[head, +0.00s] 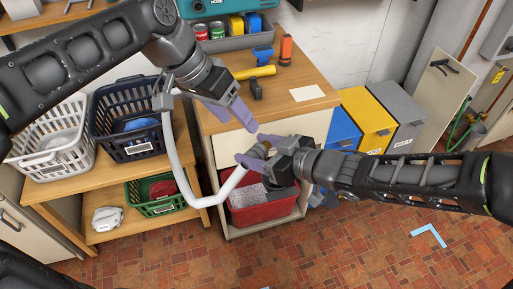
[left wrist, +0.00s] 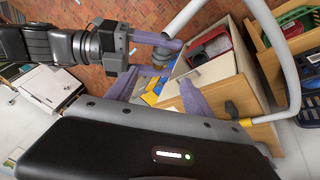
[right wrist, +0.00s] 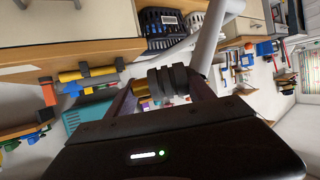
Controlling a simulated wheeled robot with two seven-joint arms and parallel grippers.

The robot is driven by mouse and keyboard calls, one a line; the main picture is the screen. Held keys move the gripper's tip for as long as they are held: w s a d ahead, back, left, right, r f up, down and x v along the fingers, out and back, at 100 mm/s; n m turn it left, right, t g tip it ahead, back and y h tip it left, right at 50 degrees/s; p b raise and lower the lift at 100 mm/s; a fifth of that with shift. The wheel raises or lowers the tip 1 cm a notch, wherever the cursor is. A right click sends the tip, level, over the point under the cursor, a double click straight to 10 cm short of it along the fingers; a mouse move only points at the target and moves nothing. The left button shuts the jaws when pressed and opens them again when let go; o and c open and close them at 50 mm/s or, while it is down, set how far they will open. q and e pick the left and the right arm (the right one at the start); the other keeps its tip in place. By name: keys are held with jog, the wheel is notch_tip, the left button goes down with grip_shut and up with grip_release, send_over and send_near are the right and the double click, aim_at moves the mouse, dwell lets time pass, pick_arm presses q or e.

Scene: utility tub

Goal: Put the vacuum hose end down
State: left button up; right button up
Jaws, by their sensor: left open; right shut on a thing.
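The vacuum hose (head: 177,150) is a pale grey tube that hangs in a U-shaped loop in the head view. Its dark ribbed end (right wrist: 178,80) is between the fingers of my right gripper (head: 259,149), which is shut on it, held in the air in front of the wooden cabinet. The hose also shows in the left wrist view (left wrist: 284,60), curving to the right. My left gripper (head: 232,112) is open and empty, just above and left of my right gripper. The hose end is mostly hidden by the fingers in the head view.
A red tub (head: 262,213) sits low in the cabinet. Baskets (head: 128,118) stand left; yellow (head: 366,118) and grey (head: 398,105) bins stand right.

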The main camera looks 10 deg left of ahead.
pick_arm(q)
jog(key=shift+a+r, duration=0.1)
jog(key=shift+r, duration=0.1)
jog(key=shift+f, duration=0.1)
jog(key=w+f+n+t, duration=0.6)
jog(key=w+f, duration=1.2)
jog(key=f, duration=0.1)
jog(key=s+d+f+g, duration=0.2)
jog(key=s+f, duration=0.4)
jog(key=f, duration=0.3)
jog(key=s+d+f+g, duration=0.2)
jog(key=s+f, duration=0.5)
jog(key=f, duration=0.2)
jog(key=s+f+g, duration=0.1)
jog(key=s+f, duration=0.3)
jog(key=s, duration=0.3)
jog(key=s+d+f+g, duration=0.1)
jog(key=s+f, duration=0.3)
jog(key=s, duration=0.3)
jog(key=s+d+f+n+g, duration=0.1)
jog(key=s+f+g, duration=0.1)
jog(key=s+f, duration=0.2)
jog(key=s, duration=0.3)
jog(key=shift+y, duration=0.3)
